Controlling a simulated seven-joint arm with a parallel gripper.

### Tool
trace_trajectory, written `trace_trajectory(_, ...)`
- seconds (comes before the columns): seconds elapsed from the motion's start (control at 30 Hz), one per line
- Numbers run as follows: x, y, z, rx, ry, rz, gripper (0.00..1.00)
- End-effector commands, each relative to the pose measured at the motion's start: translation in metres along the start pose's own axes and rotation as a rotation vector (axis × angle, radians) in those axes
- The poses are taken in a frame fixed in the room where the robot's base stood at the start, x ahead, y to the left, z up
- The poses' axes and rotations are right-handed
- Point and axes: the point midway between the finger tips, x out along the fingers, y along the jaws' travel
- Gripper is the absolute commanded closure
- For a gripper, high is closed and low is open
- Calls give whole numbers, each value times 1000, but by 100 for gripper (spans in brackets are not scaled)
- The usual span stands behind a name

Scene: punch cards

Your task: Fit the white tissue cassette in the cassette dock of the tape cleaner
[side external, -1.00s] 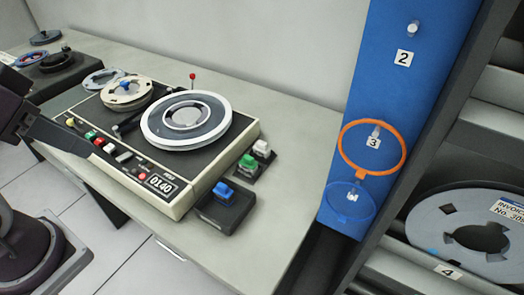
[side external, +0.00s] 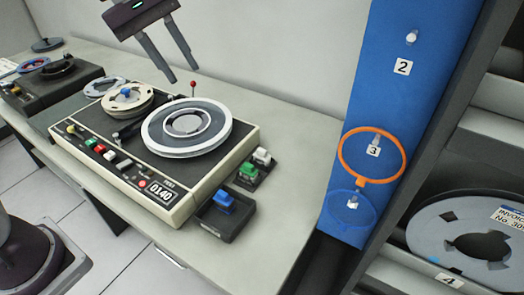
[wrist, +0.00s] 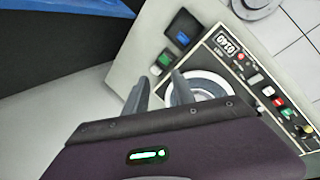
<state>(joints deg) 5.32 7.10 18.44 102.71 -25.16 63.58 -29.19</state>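A small white block, which looks like the white tissue cassette (side external: 262,156), sits at the far end of a small black holder, behind a green block (side external: 248,171). The machine with reels and a 0140 counter (side external: 180,205) looks like the tape cleaner. A blue block (side external: 223,199) sits in a dark tray (side external: 225,224) at its near right corner; I cannot tell whether this tray is the cassette dock. My gripper (side external: 183,77) is open and empty, above the back of the machine.
The bench is clear to the right of the blocks. A blue panel (side external: 389,100) with hooks and rings stands at the right, beside shelving holding a grey reel (side external: 420,240).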

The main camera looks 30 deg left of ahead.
Motion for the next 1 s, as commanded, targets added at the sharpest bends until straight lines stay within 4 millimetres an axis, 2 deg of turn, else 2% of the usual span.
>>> trace_trajectory(0.03, 26, 19, -27, -118, -25, -24, 69)
trace_trajectory(0.1, 64, 42, -61, -284, -48, -51, 69)
trace_trajectory(0.17, 102, 57, -85, -406, -57, -80, 69)
trace_trajectory(0.2, 128, 63, -98, -474, -59, -104, 69)
trace_trajectory(0.3, 190, 72, -116, -597, -61, -157, 69)
trace_trajectory(0.4, 233, 72, -121, -662, -62, -199, 69)
trace_trajectory(0.5, 254, 72, -121, -691, -63, -219, 69)
trace_trajectory(0.67, 268, 69, -119, -697, -66, -224, 69)
trace_trajectory(1.0, 319, 60, -112, -694, -65, -222, 69)
